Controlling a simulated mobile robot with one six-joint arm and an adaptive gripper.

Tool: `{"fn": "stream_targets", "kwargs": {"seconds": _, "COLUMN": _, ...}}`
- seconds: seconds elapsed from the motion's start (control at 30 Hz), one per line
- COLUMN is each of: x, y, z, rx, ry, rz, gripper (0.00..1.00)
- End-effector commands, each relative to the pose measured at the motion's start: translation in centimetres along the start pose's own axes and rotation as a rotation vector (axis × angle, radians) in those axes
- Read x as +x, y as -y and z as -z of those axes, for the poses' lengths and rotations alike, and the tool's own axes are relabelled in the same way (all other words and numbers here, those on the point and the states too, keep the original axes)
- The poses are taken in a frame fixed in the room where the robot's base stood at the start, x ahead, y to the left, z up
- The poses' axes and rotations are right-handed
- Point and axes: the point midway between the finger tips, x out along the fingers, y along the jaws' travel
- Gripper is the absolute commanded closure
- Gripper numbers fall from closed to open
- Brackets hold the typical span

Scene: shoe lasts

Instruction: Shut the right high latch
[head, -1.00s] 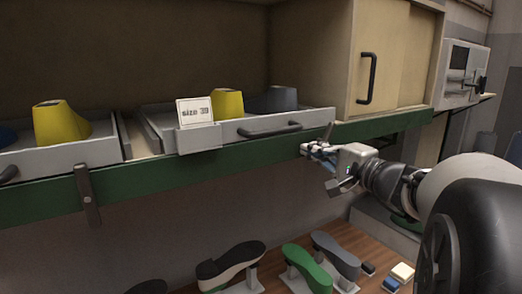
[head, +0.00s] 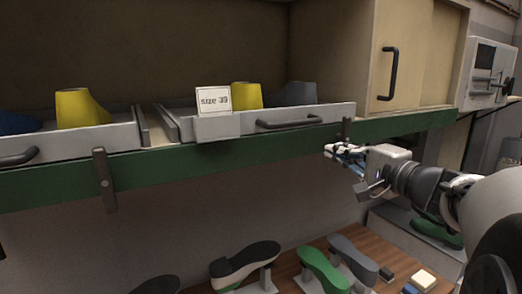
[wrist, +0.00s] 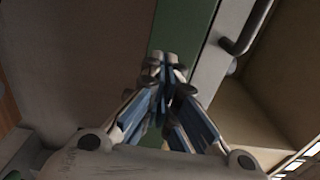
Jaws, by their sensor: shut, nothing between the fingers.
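The right high latch (head: 346,128) is a small dark bar at the right end of the grey drawer (head: 225,126). It stands nearly upright, its upper part against the drawer front. Its lower part is hidden behind my gripper or too small to make out. My gripper (head: 330,151) is shut and empty, just below the latch in front of the green rail (head: 250,149). In the wrist view the closed fingertips (wrist: 166,60) lie over the green rail (wrist: 183,30). I cannot make out the latch there, nor tell whether the fingers touch it.
Another dark latch (head: 104,180) hangs on the rail at the left. The drawer has a dark handle (head: 290,122) and a "size 39" card (head: 213,101). Yellow (head: 247,95) and grey lasts sit in it. A cabinet (head: 415,60) stands right. Shoe lasts (head: 322,268) stand on the bench below.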

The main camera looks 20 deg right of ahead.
Motion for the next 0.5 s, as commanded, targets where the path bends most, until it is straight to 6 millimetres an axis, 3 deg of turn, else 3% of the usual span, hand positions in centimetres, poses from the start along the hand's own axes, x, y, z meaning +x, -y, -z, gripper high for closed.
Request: {"fn": "stream_targets", "kwargs": {"seconds": 0.5, "x": -5.3, "y": -0.1, "z": 0.1, "rx": -0.002, "ry": -0.002, "rz": 0.0, "gripper": 1.0}}
